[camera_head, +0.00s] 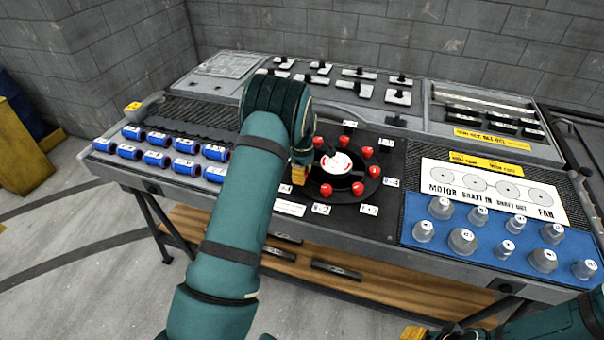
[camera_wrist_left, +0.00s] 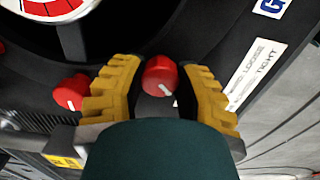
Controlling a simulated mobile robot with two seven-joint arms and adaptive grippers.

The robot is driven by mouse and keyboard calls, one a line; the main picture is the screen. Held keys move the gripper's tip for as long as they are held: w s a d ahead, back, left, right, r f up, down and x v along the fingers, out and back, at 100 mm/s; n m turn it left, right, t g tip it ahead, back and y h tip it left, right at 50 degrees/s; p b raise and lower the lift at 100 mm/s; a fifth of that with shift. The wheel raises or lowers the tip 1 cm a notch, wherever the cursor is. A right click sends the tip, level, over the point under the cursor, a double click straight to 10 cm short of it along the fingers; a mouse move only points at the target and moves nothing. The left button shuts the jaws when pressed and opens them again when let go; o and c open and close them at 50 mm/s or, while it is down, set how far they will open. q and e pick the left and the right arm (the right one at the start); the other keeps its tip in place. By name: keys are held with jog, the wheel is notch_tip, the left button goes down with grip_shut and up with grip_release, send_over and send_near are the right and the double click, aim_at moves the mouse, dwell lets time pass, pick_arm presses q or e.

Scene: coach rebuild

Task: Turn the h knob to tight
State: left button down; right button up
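A ring of red knobs (camera_head: 357,188) surrounds a dial with a white face (camera_head: 336,162) on a black round panel. My left gripper (camera_head: 299,175) reaches down at the left side of this ring. In the left wrist view, its yellow fingers stand open on either side of a red knob (camera_wrist_left: 160,77) with a white pointer line. Small gaps seem to show between knob and fingers. A plate reading LOOSE and TIGHT (camera_wrist_left: 256,75) lies to the right. I cannot read this knob's own letter. My right gripper (camera_head: 413,333) shows only partly at the bottom edge.
Another red knob (camera_wrist_left: 71,92) is close outside the left finger. Black-handled switches (camera_head: 398,96) line the back. A brick wall stands behind.

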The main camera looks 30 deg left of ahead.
pick_arm(q)
jog(key=shift+m, duration=0.3)
jog(key=m, duration=0.3)
jog(key=shift+m, duration=0.4)
jog(key=m, duration=0.4)
jog(key=shift+b, duration=0.4)
jog(key=m, duration=0.9)
jog(key=shift+b, duration=0.35)
jog(key=shift+m, duration=0.3)
jog(key=c, duration=0.6)
grip_release()
jog(key=shift+r, duration=0.1)
